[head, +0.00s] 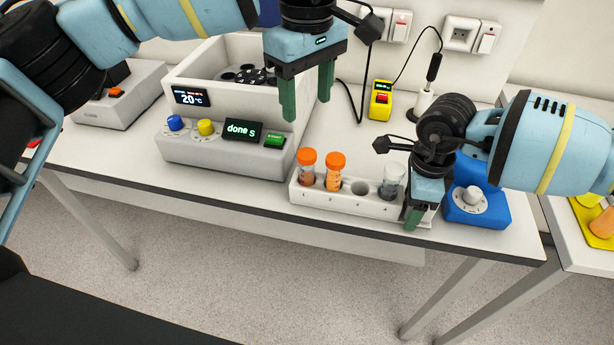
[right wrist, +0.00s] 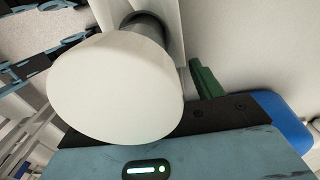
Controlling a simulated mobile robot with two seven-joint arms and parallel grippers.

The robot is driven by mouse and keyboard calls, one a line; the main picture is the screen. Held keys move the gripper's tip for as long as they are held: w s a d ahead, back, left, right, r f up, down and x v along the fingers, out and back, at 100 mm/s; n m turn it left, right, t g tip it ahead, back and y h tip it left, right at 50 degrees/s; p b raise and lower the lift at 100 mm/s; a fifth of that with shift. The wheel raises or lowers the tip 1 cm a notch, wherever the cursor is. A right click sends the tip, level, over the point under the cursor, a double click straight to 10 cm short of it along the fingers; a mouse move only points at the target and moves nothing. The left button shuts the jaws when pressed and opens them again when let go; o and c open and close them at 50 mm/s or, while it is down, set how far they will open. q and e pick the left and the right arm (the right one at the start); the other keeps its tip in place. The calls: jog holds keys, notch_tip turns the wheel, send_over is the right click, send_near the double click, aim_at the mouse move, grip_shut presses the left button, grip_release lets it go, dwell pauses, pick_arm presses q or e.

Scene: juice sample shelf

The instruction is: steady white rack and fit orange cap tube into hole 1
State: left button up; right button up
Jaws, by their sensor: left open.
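The white rack (head: 345,202) stands near the table's front edge. Two orange cap tubes (head: 306,168) (head: 333,172) stand upright in its two leftmost holes. The third hole (head: 354,187) from the left is empty, and a tube with a pale cap (head: 391,181) stands in the rightmost one. My left gripper (head: 307,95) is open and empty above and behind the rack. My right gripper (head: 412,215) is shut on the rack's right end, its far finger hidden. The pale cap (right wrist: 115,88) fills much of the right wrist view.
A grey-white device with a display (head: 243,130) and an open tub stands left of the rack. A blue device with a knob (head: 476,203) is close to the right gripper. A yellow device (head: 381,99) stands behind. The table behind the rack is clear.

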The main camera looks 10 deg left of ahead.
notch_tip(320, 180, up, 12)
dwell(0.7)
